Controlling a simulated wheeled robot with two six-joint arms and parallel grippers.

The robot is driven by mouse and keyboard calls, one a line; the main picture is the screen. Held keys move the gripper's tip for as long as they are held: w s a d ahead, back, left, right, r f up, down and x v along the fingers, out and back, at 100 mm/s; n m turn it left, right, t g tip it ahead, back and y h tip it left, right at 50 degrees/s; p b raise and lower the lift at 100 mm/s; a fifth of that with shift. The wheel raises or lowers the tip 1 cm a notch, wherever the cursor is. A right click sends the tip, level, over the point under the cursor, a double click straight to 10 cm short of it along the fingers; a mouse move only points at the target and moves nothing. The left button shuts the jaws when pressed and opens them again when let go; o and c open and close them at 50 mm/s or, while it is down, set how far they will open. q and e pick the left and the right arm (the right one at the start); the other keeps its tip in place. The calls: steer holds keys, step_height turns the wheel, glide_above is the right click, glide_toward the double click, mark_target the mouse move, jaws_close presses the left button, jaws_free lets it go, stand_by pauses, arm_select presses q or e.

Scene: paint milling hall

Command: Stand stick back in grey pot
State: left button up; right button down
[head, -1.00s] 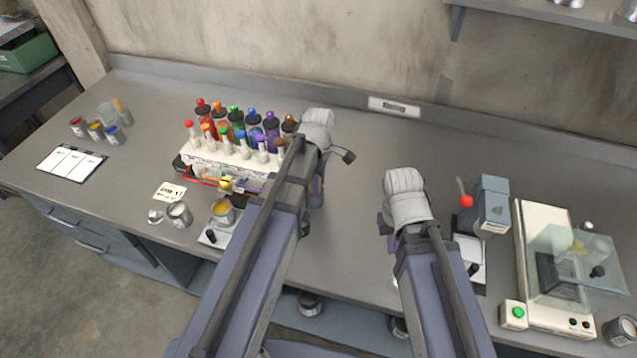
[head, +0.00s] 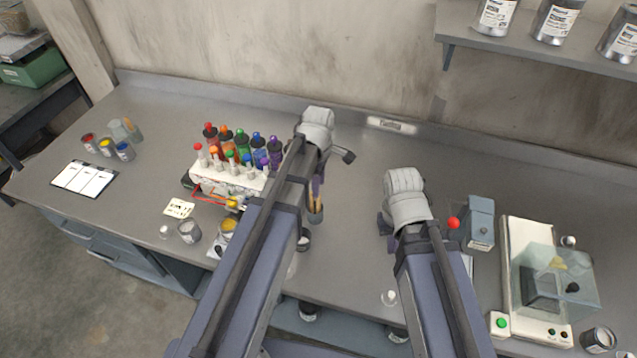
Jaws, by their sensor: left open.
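A small brownish-grey pot (head: 315,213) with thin upright sticks in it shows just below my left gripper. A metal-grey open tin (head: 189,231) stands near the bench's front edge, left of my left arm. No loose stick can be made out for certain; my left arm hides part of the bench. My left gripper (head: 318,165) is above the bench, right of the bottle rack, and open; I see nothing held in it. My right gripper (head: 388,222) hangs over the middle of the bench, its fingers mostly hidden behind its own wrist.
A white rack with coloured bottles (head: 228,180) stands left of my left arm. A glass-covered scale (head: 545,280) and a grey box (head: 480,222) stand at right. Paint tins and a clear beaker (head: 118,131) are far left. The bench behind my grippers is clear.

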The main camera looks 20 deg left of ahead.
arm_select(q)
step_height(320, 180, up, 4)
steer(key=shift+f+p, duration=0.15)
steer(key=shift+p, duration=1.05)
steer(key=shift+s+d, duration=0.2)
steer(key=s+d+m, duration=0.5)
steer(key=s+m, duration=0.2)
steer(key=m, duration=0.3)
steer(key=s+d+m+y, duration=0.1)
steer(key=s+d+m, duration=0.4)
steer(key=m, duration=0.6)
steer(key=shift+s, duration=0.95)
arm_select(e)
step_height(320, 180, up, 4)
steer(key=shift+f, duration=0.25)
arm_select(q)
step_height(320, 180, down, 7)
steer(key=b, duration=0.7)
arm_select(e)
step_height(320, 180, down, 7)
steer(key=shift+r, duration=0.1)
